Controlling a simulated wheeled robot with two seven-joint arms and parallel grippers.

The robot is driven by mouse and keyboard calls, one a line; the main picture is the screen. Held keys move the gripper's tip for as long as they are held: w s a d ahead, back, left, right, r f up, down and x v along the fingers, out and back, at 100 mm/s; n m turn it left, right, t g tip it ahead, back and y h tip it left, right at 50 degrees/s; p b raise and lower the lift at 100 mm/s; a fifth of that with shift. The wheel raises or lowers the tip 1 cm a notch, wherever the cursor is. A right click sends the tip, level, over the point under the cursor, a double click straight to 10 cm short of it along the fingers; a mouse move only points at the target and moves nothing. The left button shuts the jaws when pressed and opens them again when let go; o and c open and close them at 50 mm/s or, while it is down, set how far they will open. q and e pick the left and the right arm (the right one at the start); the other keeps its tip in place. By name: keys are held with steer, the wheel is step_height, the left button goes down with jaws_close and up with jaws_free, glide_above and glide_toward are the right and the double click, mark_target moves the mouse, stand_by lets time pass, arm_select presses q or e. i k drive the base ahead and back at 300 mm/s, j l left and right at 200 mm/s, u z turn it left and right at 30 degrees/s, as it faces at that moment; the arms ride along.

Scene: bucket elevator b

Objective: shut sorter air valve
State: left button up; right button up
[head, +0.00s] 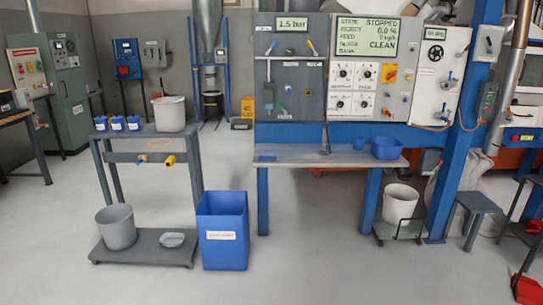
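A grey panel (291,74) hangs on the blue frame in the middle of the head view. A display (292,24) at its top reads 1.5 bar. A blue handle (288,88) and a green part (284,110) sit lower on the panel. The small labels are unreadable, so I cannot tell which lever is the sorter air valve or whether it is open. Neither of my grippers is in view.
A control panel (364,106) to the right reads STOPPED and CLEAN. A narrow shelf (300,157) juts out below the panels. A blue bin (222,230) and a grey bench (145,134) stand at the left front. The front middle floor (310,255) is clear.

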mark_target(272, 47)
steer(key=i, duration=1.65)
